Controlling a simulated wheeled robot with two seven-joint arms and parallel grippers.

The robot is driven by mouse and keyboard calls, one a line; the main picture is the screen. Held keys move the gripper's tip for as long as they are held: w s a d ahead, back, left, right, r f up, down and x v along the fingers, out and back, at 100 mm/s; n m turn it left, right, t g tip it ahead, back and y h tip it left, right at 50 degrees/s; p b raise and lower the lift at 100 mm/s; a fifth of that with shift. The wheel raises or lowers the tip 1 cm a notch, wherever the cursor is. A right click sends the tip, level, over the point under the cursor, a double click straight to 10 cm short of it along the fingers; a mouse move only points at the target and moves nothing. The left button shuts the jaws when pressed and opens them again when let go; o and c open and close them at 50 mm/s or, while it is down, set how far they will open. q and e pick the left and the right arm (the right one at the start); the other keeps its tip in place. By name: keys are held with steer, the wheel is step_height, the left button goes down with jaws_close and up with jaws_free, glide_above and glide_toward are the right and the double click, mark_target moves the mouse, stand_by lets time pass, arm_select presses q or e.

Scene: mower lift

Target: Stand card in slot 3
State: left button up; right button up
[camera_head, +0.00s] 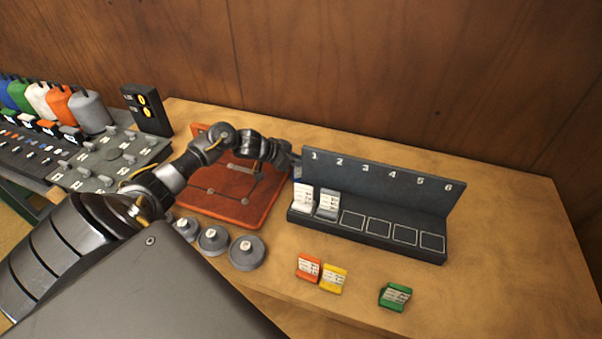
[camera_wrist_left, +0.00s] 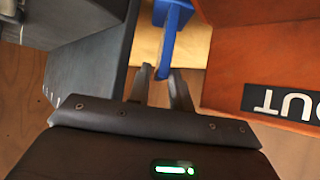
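The dark card rack (camera_head: 440,251) has a back panel numbered 1 to 6. A white card (camera_head: 303,198) stands in slot 1 and a grey card (camera_head: 327,206) in slot 2. Slot 3 (camera_head: 352,220) and the slots to its right are empty. My left gripper (camera_head: 295,161) is at the rack's left end. In the left wrist view its fingers (camera_wrist_left: 161,72) are close together around a blue card (camera_wrist_left: 172,22), of which the head view shows only a small part.
A red-orange board (camera_head: 215,207) lies left of the rack, partly under my left arm. Several grey round weights (camera_head: 247,253) sit before it. A dark panel with knobs (camera_head: 110,160) and a black box (camera_head: 147,108) are farther left. The table's right side is clear.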

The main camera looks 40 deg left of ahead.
arm_select(q)
jaws_close()
steer(key=shift+r, duration=0.15)
step_height(320, 180, up, 28)
steer(key=b, duration=0.2)
stand_by(0.6)
